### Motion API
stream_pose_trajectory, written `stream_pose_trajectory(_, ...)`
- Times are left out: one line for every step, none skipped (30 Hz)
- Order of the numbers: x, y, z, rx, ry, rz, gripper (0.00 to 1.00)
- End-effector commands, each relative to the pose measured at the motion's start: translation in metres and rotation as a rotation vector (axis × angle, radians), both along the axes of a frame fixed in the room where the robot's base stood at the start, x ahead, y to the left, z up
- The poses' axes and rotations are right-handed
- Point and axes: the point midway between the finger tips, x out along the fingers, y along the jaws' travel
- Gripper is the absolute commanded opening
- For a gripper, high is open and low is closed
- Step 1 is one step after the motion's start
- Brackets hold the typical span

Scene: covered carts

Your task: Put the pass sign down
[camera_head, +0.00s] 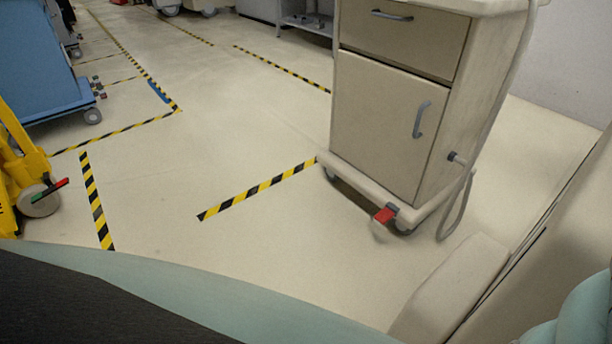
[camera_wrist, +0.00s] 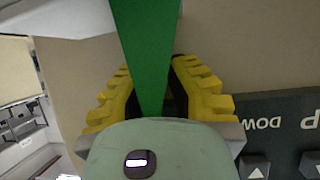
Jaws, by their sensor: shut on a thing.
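In the wrist view, a flat green piece, which I take to be the pass sign (camera_wrist: 147,40), stands between the yellow ridged fingers of my gripper (camera_wrist: 153,85). The gripper is shut on it. The green piece runs up out of the top of the picture, so its far end is hidden. No lettering shows on its visible face. Neither my gripper nor the sign shows in the head view.
A beige cart (camera_head: 388,125) with a drawer and door stands ahead right. A blue cart (camera_head: 40,65) and yellow wheeled equipment (camera_head: 22,165) stand left. Striped tape (camera_head: 258,188) marks the mostly clear floor. A dark panel (camera_wrist: 285,115) marked DOWN is right of my gripper.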

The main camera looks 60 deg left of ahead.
Motion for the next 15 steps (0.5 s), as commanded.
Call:
stream_pose_trajectory(0.0000,-0.0004,0.0000,0.000,0.000,-0.001,0.00)
stream_pose_trajectory(-0.0001,-0.0004,-0.0001,0.000,0.001,-0.001,0.17)
stream_pose_trajectory(0.0001,-0.0004,0.0000,0.000,0.001,-0.001,0.22)
stream_pose_trajectory(0.0001,-0.0004,0.0000,0.000,0.001,-0.001,0.25)
stream_pose_trajectory(0.0001,-0.0004,0.0000,-0.001,0.001,0.000,0.28)
stream_pose_trajectory(0.0003,-0.0004,0.0002,-0.001,0.000,0.000,0.32)
stream_pose_trajectory(0.0003,-0.0004,0.0002,-0.001,0.000,0.000,0.35)
stream_pose_trajectory(0.0004,-0.0003,0.0003,-0.001,0.000,0.000,0.38)
stream_pose_trajectory(0.0005,-0.0003,0.0002,-0.001,0.000,0.000,0.42)
stream_pose_trajectory(0.0005,-0.0003,0.0002,-0.001,0.000,0.000,0.43)
stream_pose_trajectory(0.0005,-0.0002,0.0002,-0.001,0.000,0.000,0.43)
stream_pose_trajectory(0.0005,-0.0002,0.0002,-0.001,0.000,0.000,0.43)
stream_pose_trajectory(0.0005,-0.0002,0.0002,-0.001,0.000,0.000,0.43)
stream_pose_trajectory(0.0005,-0.0001,0.0002,-0.001,0.000,0.000,0.43)
stream_pose_trajectory(0.0005,-0.0002,0.0002,-0.001,0.000,0.000,0.43)
